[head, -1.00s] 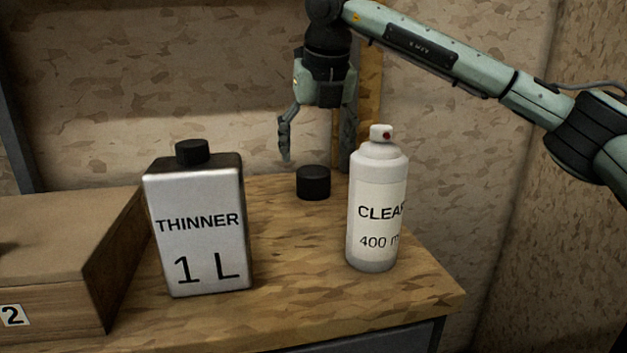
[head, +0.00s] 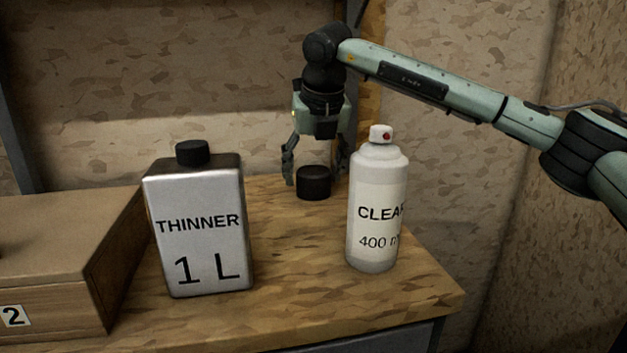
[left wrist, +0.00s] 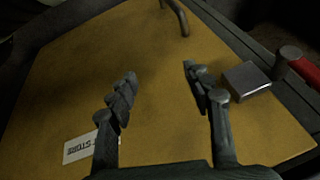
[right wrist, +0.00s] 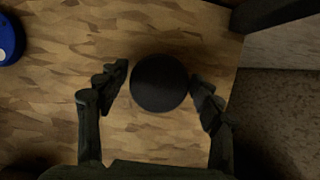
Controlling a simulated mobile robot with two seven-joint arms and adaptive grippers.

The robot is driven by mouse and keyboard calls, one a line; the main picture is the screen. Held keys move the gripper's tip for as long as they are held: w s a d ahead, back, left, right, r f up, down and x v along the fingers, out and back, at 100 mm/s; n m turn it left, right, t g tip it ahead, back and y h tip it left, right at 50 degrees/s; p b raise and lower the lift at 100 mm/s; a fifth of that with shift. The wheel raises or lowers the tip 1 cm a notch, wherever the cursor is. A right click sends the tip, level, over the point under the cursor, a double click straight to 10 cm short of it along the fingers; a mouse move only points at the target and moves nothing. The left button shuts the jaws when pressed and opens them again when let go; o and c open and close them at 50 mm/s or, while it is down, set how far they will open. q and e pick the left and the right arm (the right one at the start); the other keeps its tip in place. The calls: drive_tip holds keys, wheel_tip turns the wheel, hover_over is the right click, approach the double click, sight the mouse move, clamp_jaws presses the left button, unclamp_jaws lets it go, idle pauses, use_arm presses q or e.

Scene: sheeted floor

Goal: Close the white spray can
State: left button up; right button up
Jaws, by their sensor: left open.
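The white spray can (head: 376,205), labelled CLEAR 400 m, stands upright near the bench's right side. Its white nozzle with a red dot (head: 381,134) is uncovered on top. A black cap (head: 314,182) sits on the bench behind and left of the can; it shows as a dark disc in the right wrist view (right wrist: 159,83). My right gripper (head: 316,172) points down above the cap, its open fingers on either side of it. In the right wrist view the right finger is close to the cap. My left gripper (left wrist: 158,85) is open and empty over a yellow-brown surface.
A silver THINNER 1 L tin (head: 199,232) with a black lid stands left of the can. A wooden box (head: 60,240) is at the left. A blue round thing (right wrist: 8,40) shows at the right wrist view's edge. A metal block (left wrist: 246,80) lies beside my left gripper.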

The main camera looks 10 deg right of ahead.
sight(311, 167)
drive_tip(key=c, duration=0.4)
drive_tip(key=shift+r, duration=0.1)
drive_tip(key=shift+c, duration=0.2)
drive_tip(key=shift+r, duration=0.6)
wheel_tip(311, 167, up, 3)
drive_tip(key=shift+f, duration=0.15)
drive_tip(key=s+a+r, duration=0.2)
drive_tip(key=a+r, duration=0.5)
drive_tip(key=a, duration=0.4)
drive_tip(key=shift+s+a, duration=0.2)
drive_tip(key=shift+s, duration=0.05)
